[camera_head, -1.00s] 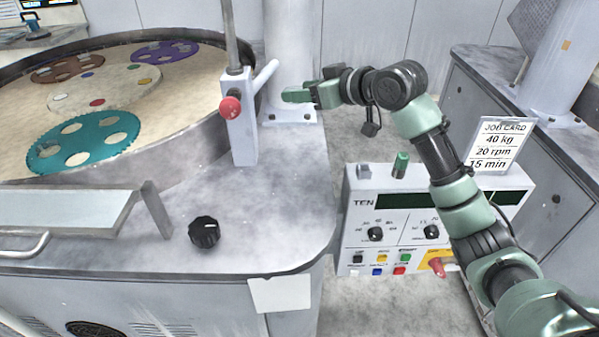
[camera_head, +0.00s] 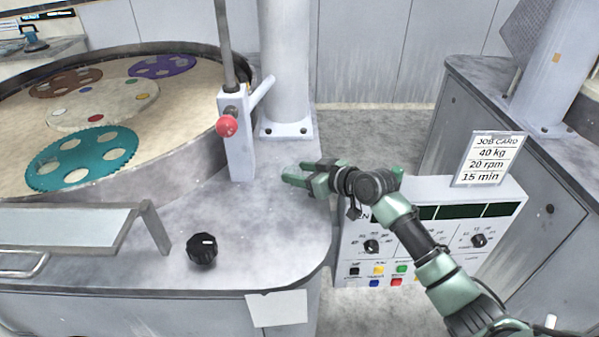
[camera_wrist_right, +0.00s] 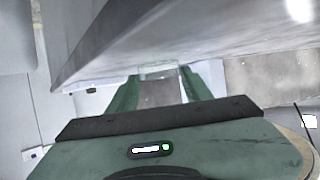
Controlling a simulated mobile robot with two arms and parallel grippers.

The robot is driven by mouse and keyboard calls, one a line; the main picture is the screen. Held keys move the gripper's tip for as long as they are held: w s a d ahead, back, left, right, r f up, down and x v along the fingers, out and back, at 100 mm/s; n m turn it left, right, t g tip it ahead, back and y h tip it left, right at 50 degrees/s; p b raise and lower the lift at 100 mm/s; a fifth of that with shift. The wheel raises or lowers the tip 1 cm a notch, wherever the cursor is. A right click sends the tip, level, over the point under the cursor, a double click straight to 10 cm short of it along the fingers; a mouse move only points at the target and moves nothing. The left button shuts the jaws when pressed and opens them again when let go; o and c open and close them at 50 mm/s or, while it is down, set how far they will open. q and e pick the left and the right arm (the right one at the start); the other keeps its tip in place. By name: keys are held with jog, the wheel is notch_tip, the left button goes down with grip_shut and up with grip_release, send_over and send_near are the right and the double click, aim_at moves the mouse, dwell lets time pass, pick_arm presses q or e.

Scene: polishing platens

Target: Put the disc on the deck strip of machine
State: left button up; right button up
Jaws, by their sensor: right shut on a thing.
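My right gripper (camera_head: 294,176) is over the right part of the machine's grey deck strip (camera_head: 262,215), to the right of the lever post. Its fingers point left. In the right wrist view, the right gripper (camera_wrist_right: 159,75) is shut on a small pale, glassy disc (camera_wrist_right: 158,68) between its fingertips. The disc cannot be made out in the head view. The deck surface (camera_wrist_right: 190,35) lies just past the fingertips in the wrist view; I cannot tell whether the disc touches it. My left gripper is not in view.
A lever post with a red knob (camera_head: 227,126) and a black dial (camera_head: 202,249) stand on the deck. The round platen (camera_head: 120,110) holds coloured carriers. A control box (camera_head: 430,235) with a job card (camera_head: 490,158) is at right. The deck between dial and gripper is clear.

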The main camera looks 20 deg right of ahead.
jog(key=shift+f, duration=0.2)
jog(key=o, duration=1.5)
jog(key=shift+c, duration=0.2)
jog(key=shift+r, duration=0.15)
jog(key=b+v, duration=0.2)
jog(key=v, duration=1)
